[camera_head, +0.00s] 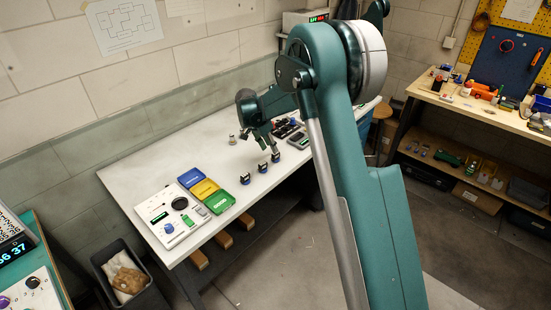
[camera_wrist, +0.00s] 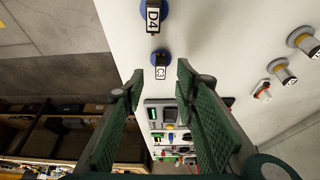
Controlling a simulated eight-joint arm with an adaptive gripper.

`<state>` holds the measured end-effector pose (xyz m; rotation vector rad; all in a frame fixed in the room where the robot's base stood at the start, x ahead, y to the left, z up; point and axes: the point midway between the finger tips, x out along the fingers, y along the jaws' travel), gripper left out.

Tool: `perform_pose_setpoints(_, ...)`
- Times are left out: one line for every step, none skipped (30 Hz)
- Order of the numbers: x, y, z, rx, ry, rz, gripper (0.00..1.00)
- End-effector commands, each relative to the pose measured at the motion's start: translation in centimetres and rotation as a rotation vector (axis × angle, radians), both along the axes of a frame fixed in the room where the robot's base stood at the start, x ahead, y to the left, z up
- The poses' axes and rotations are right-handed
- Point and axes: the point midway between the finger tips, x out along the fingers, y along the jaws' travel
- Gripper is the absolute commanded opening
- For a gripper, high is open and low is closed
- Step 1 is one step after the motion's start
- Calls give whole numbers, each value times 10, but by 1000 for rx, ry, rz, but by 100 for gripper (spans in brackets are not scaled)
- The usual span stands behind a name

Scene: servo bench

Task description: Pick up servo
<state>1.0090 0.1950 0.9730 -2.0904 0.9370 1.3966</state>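No part is clearly marked as the servo, and I cannot tell which one it is. Small black parts with white labels stand on blue round bases along the bench's front edge. In the wrist view one reads D4 (camera_wrist: 153,16) and another appears to read C3 (camera_wrist: 161,70). In the head view they show as small dark-and-blue parts (camera_head: 245,179). My gripper (camera_wrist: 160,80) is open, its two green ribbed fingers apart, with the C3 part between or just beyond the tips; contact is unclear. In the head view my gripper (camera_head: 269,152) is low over the bench, close to these parts.
The white bench (camera_head: 150,180) holds blue, yellow and green trays (camera_head: 205,188) and a white control panel (camera_head: 180,218) at left. Dark devices (camera_head: 290,130) lie right of my gripper. Pale cylindrical parts (camera_wrist: 281,70) stand at right in the wrist view. The bench middle is clear.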

Motion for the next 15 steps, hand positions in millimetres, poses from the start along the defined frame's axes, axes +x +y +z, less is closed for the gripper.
perform_pose_setpoints(0,0,-1,0,0,0,29)
perform_pose_setpoints(1,-1,-2,0,0,0,29)
perform_pose_setpoints(1,-1,-4,0,0,0,29)
perform_pose_setpoints(2,-2,-5,0,0,0,29)
perform_pose_setpoints(2,-2,-7,0,0,0,29)
perform_pose_setpoints(3,-3,-10,0,0,0,29)
perform_pose_setpoints(4,-4,-13,0,0,0,29)
perform_pose_setpoints(5,-5,-15,0,0,0,29)
perform_pose_setpoints(5,-5,-18,0,0,0,29)
perform_pose_setpoints(6,-6,-20,0,0,0,29)
perform_pose_setpoints(6,-7,-21,0,0,0,29)
perform_pose_setpoints(6,-7,-23,0,0,0,29)
perform_pose_setpoints(7,-7,-23,0,0,0,29)
perform_pose_setpoints(7,-7,-24,0,0,0,29)
perform_pose_setpoints(7,-7,-24,0,0,0,29)
